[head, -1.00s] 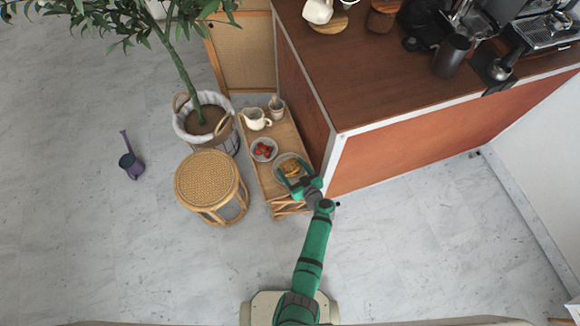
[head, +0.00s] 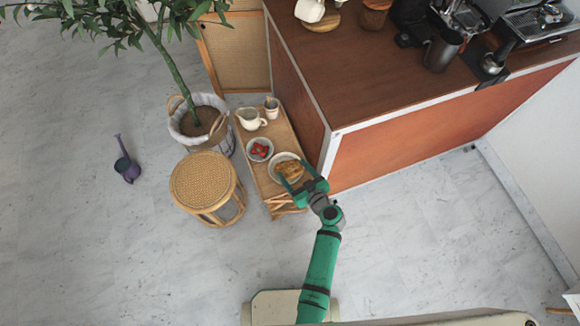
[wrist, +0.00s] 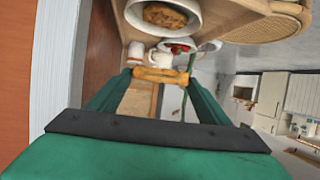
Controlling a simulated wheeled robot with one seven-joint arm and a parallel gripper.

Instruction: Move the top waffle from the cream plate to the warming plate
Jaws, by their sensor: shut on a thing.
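My gripper (head: 293,176) is just off the near right side of the cream plate (head: 274,161) in the head view. In the wrist view my gripper (wrist: 156,76) is shut on a flat golden-brown waffle (wrist: 158,75), held edge-on between the fingertips. It is clear of the cream plate, which shows in the wrist view (wrist: 193,21). Another waffle (wrist: 165,14) lies on that plate, and waffle also shows there in the head view (head: 289,167). I cannot make out a warming plate in either view.
The small wooden table also bears a bowl of strawberries (head: 260,149), a cream pitcher (head: 250,119) and a cup (head: 272,107). A woven stool (head: 203,180) stands to its left. The tall counter (head: 380,90) rises close on the right. Floor in front is clear.

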